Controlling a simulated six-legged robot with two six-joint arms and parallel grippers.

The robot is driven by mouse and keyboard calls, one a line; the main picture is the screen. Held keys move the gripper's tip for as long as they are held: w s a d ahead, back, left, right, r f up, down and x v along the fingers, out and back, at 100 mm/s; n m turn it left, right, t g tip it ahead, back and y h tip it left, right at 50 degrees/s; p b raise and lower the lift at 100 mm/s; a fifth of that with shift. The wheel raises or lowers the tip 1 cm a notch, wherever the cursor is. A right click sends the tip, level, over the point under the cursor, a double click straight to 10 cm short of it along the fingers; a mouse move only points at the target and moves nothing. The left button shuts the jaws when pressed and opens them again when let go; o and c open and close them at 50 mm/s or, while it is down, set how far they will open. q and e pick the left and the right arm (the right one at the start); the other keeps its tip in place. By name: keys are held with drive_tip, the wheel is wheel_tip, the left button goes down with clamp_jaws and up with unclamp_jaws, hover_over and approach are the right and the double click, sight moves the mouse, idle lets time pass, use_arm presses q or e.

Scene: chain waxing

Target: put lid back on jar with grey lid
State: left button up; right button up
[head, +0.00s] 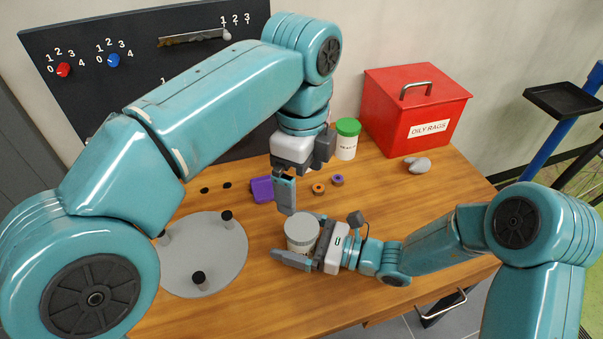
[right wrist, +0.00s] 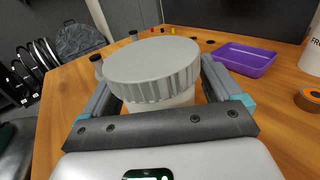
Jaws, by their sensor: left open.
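The white jar (head: 300,246) stands on the wooden table, with the grey lid (head: 302,230) on its mouth. In the right wrist view the lid (right wrist: 152,68) looks seated on the jar (right wrist: 160,105), with its ribbed rim around the top; I cannot tell whether it is screwed down. My right gripper (head: 304,243) is around the jar body, one finger on each side, below the lid. The lid hides where the fingers meet the jar. My left gripper (head: 303,190) is open and empty, pointing down just above and behind the lid.
A green-lidded jar (head: 346,140) and a red oily-rags box (head: 415,108) stand at the back. A grey disc with black-topped pegs (head: 215,270) lies left.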

drive_tip(key=p+v, duration=0.1)
drive_tip(key=v, duration=1.4)
drive_tip(key=shift+s+d+r, duration=0.1)
drive_tip(key=shift+s+d, duration=0.2)
drive_tip(key=shift+d, duration=0.35)
drive_tip(key=shift+s, duration=0.1)
